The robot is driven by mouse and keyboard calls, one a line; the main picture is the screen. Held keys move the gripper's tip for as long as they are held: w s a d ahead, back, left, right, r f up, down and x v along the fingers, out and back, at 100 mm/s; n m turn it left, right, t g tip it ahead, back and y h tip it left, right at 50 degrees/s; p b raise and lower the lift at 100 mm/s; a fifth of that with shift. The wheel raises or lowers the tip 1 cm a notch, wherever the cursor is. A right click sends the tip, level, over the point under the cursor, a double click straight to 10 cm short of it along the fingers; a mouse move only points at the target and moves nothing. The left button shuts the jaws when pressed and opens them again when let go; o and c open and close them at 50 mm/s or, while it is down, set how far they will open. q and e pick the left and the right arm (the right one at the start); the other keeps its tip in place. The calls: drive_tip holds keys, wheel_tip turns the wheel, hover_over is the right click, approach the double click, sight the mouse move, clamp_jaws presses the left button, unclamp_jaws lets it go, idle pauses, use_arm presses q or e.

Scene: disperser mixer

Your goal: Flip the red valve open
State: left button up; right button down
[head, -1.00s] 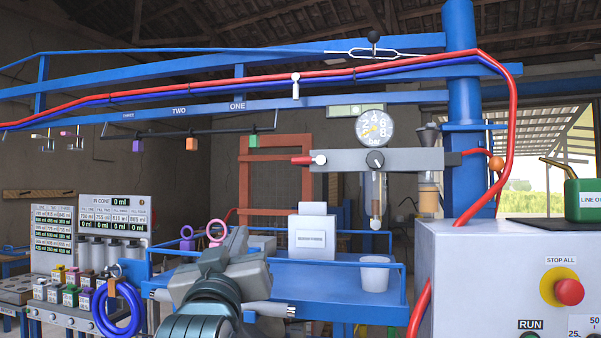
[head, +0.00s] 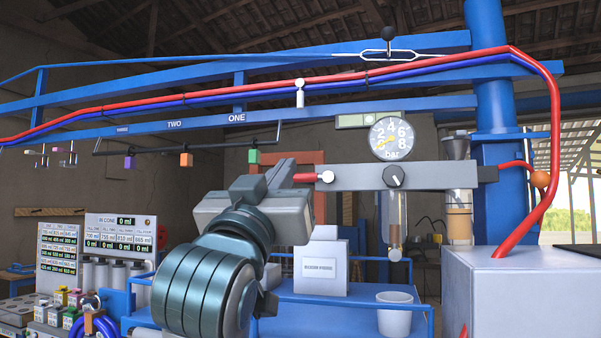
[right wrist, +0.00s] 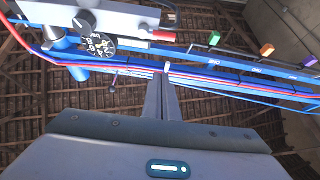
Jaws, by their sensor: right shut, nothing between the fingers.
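The red valve (head: 306,177) is a short red lever with a whitish knob at the left end of a grey bar (head: 350,177) that carries a pressure gauge (head: 391,138). In the head view the lever lies about level, pointing left. The red lever also shows in the right wrist view (right wrist: 163,35), near the top. My right gripper (head: 284,172) is just left of the lever in the head view. Its fingers are together and empty in the right wrist view (right wrist: 160,78). A gap shows there between fingertips and lever. I cannot tell whether they touch in depth. My left gripper is out of view.
A blue beam (head: 330,105) with red and blue hoses runs above the bar. A thick blue post (head: 494,95) and a grey cabinet (head: 515,290) stand at right. A blue railed table (head: 345,312) below holds a white box (head: 320,265) and a white cup (head: 394,318).

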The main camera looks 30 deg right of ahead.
drive_tip(key=shift+p+x, duration=0.65)
drive_tip(key=shift+x, duration=0.35)
wheel_tip(320, 180, up, 5)
drive_tip(key=p, duration=0.5)
hover_over(311, 178)
drive_tip(key=a, duration=0.3)
use_arm(q)
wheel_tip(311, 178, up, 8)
drive_tip(key=p, duration=0.1)
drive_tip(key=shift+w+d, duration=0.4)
use_arm(e)
drive_tip(key=shift+s+d+f, duration=0.15)
drive_tip(key=shift+f, duration=1.1)
drive_tip(key=shift+s+d+f, duration=0.1)
drive_tip(key=shift+f, duration=1.1)
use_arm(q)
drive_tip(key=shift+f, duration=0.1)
use_arm(e)
drive_tip(key=shift+w, duration=0.1)
